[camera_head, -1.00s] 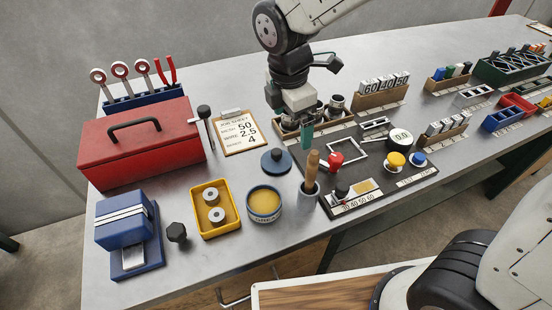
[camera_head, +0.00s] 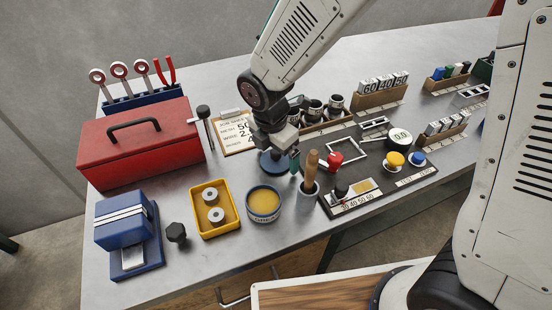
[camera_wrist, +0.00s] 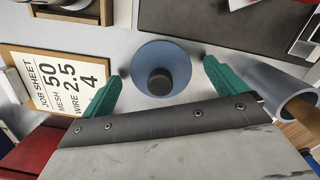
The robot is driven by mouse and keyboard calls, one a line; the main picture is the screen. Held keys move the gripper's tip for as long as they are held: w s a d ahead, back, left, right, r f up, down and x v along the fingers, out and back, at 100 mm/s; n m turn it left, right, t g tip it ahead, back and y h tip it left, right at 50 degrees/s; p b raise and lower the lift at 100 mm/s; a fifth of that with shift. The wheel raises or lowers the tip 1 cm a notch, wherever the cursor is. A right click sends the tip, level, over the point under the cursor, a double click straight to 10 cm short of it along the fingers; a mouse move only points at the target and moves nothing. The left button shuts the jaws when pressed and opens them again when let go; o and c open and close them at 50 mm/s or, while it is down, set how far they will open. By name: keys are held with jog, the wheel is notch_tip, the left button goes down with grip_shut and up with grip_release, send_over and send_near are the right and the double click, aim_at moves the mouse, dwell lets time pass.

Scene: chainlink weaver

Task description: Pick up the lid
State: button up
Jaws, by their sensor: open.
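The lid (camera_head: 268,164) is a round blue disc with a black knob, lying on the metal table behind the open round tin (camera_head: 263,203) of yellow paste. In the wrist view the lid (camera_wrist: 161,68) lies between and beyond the green fingertips, its dark knob facing me. My gripper (camera_head: 283,160) is over the lid in the head view and partly covers it. In the wrist view my gripper (camera_wrist: 160,82) is open, with one finger on each side of the lid and nothing held.
A grey cup (camera_head: 306,196) with a wooden-handled tool stands close to the right of the lid. A job sheet clipboard (camera_head: 232,130) lies behind it. A yellow tray (camera_head: 227,228) with two rolls, a red toolbox (camera_head: 140,145) and a dark board (camera_head: 385,190) are nearby.

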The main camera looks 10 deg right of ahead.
jog(key=c, duration=1.1)
jog(key=shift+r, duration=0.1)
notch_tip(320, 180, up, 10)
jog(key=shift+f, duration=0.1)
